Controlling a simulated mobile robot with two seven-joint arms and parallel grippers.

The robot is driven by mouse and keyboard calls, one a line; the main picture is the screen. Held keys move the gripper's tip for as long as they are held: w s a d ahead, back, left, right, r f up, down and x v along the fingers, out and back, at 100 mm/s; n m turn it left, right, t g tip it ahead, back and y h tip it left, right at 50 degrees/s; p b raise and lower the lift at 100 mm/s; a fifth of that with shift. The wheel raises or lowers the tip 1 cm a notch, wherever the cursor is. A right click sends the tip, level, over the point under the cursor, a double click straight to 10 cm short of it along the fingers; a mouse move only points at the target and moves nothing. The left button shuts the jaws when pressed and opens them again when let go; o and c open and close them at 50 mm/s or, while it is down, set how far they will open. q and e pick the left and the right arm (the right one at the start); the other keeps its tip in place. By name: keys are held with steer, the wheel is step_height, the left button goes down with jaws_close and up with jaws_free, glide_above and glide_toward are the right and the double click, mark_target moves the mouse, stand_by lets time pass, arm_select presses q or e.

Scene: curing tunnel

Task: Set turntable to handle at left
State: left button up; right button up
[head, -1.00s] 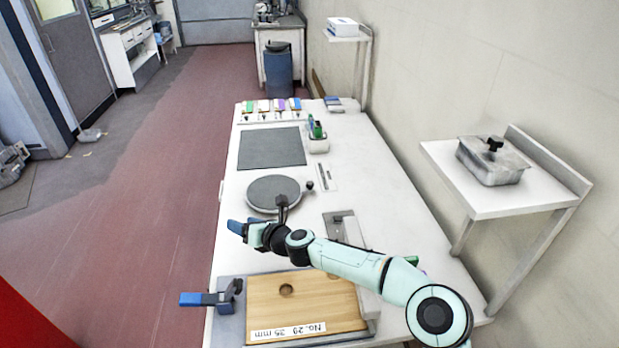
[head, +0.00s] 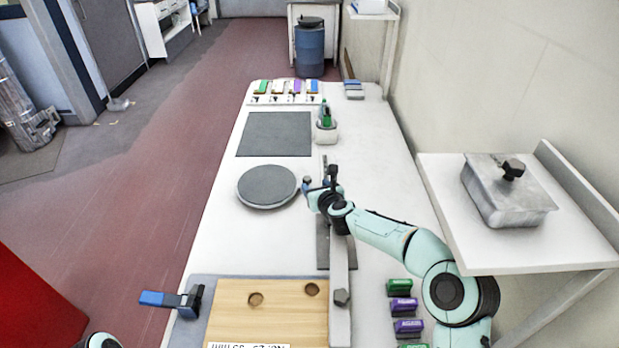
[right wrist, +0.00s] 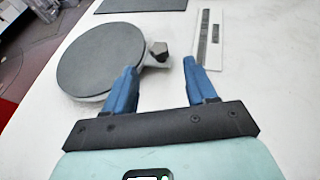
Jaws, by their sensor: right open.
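The turntable (head: 267,186) is a round grey disc on the white bench. It also shows in the right wrist view (right wrist: 102,57). Its handle, a dark knob (right wrist: 159,50) on a short arm, sticks out from the disc's right side. My right gripper (head: 319,184) is just right of the turntable, partly covering the handle area in the head view. In the right wrist view my right gripper (right wrist: 160,78) has its two blue fingers apart and nothing between them; the knob lies just beyond the gap. My left gripper is not in view.
A dark square mat (head: 275,134) lies beyond the turntable. A wooden board (head: 265,310) with a blue-handled clamp (head: 172,300) lies nearer. Labelled blocks (head: 404,306) line the right side. A wall shelf (head: 450,225) holds a lidded metal box (head: 507,190).

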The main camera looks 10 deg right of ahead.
mark_target(308, 178)
steer(key=shift+w+a+f+p, duration=0.15)
steer(key=shift+w+p, duration=0.3)
steer(key=shift+w, duration=0.2)
steer(key=p+x, duration=0.2)
steer(key=x, duration=0.2)
steer(key=shift+w+f+p, duration=0.1)
steer(key=shift+w+p, duration=0.2)
steer(key=shift+p+x, duration=0.4)
steer(key=shift+x, duration=0.35)
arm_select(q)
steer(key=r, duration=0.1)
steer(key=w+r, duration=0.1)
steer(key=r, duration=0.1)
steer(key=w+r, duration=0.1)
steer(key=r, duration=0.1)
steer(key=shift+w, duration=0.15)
arm_select(e)
steer(key=shift+f, duration=0.15)
jaws_close()
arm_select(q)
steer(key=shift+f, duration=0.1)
